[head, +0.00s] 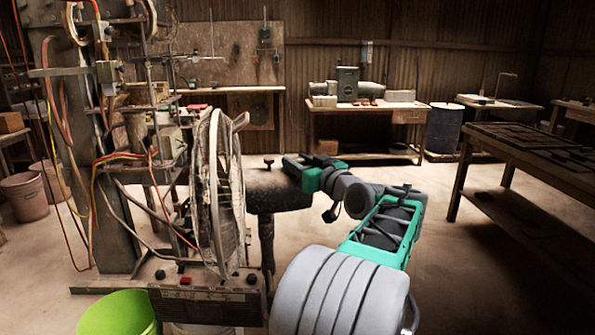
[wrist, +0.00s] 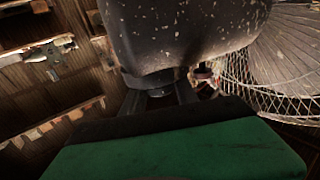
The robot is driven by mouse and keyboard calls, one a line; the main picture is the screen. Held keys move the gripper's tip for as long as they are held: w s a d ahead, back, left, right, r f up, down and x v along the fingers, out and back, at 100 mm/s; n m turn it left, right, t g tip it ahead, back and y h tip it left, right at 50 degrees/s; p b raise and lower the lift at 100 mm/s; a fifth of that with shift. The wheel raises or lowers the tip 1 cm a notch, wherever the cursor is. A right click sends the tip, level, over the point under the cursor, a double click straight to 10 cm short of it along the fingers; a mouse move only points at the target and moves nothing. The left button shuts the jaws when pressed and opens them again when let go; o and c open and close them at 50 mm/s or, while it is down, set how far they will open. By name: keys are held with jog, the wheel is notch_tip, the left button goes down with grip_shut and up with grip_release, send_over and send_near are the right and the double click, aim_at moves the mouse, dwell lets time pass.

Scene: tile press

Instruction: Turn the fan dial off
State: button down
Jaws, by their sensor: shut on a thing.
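The fan (head: 218,195) stands left of centre, with a round wire guard and a dark speckled motor housing (head: 272,190) to its right. In the wrist view the housing (wrist: 180,35) fills the top middle and the wire guard (wrist: 275,75) is at the right. The dial's setting cannot be read, and the dial is hidden in the head view.
A small knob (head: 268,161) stands on top of the housing. A tile press (head: 120,130) with cables is at the left, and a green bucket (head: 118,315) is in front of it. A wooden bench (head: 530,160) is at the right. Floor between is open.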

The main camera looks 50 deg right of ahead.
jog(key=n+y, duration=0.1)
jog(key=y+b, duration=0.1)
jog(key=n+y, duration=0.1)
jog(key=y, duration=0.1)
jog(key=shift+d+f+n+t, duration=0.1)
jog(key=shift+f+n+t, duration=0.2)
jog(key=shift+t, duration=0.1)
jog(key=shift+r+n+y+b, duration=0.15)
jog(key=shift+n+y+b, duration=0.15)
jog(key=shift+y+b, duration=0.2)
jog(key=shift+r+y, duration=0.1)
jog(key=shift+y, duration=0.2)
jog(key=c, duration=1.2)
grip_release()
jog(key=shift+w, duration=0.15)
jog(key=shift+o, duration=1.4)
jog(key=shift+r, duration=0.1)
